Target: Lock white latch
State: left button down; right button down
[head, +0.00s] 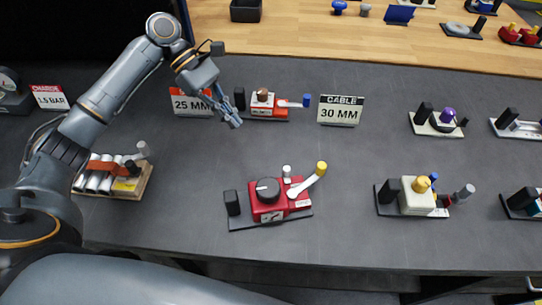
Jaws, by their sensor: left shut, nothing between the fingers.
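A red valve actuator (269,207) with a dark round knob sits on a dark base plate near the front middle of the grey table. A white lever (306,184) with a yellow tip (321,168) slants up and right from it, and a small white-topped post (286,171) stands beside the knob. A smaller red device (263,104) farther back has a white lever (291,104) with a blue end. I cannot tell which white part is the latch. My left gripper (232,121) is shut and empty, above the table just left of the smaller device, apart from it. My right gripper is out of view.
Signs reading "25 MM" (191,103) and "CABLE 30 MM" (340,110) flank the smaller device. A cream device (416,197) stands right, a wooden block with white cylinders (118,181) left. The table between the rows is clear.

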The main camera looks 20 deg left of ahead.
aim_at(283, 172)
pick_arm(q)
jog(key=x, duration=0.5)
jog(key=p+x, duration=0.1)
jog(key=x, duration=0.3)
jog(key=shift+s+d+f, duration=0.1)
jog(key=shift+s+d, duration=0.2)
jog(key=shift+d, duration=0.1)
jog(key=shift+s+d+p, duration=0.25)
jog(key=shift+d+p, duration=0.3)
jog(key=shift+d, duration=0.7)
jog(key=shift+s+d+f, duration=0.15)
jog(key=shift+d, duration=0.55)
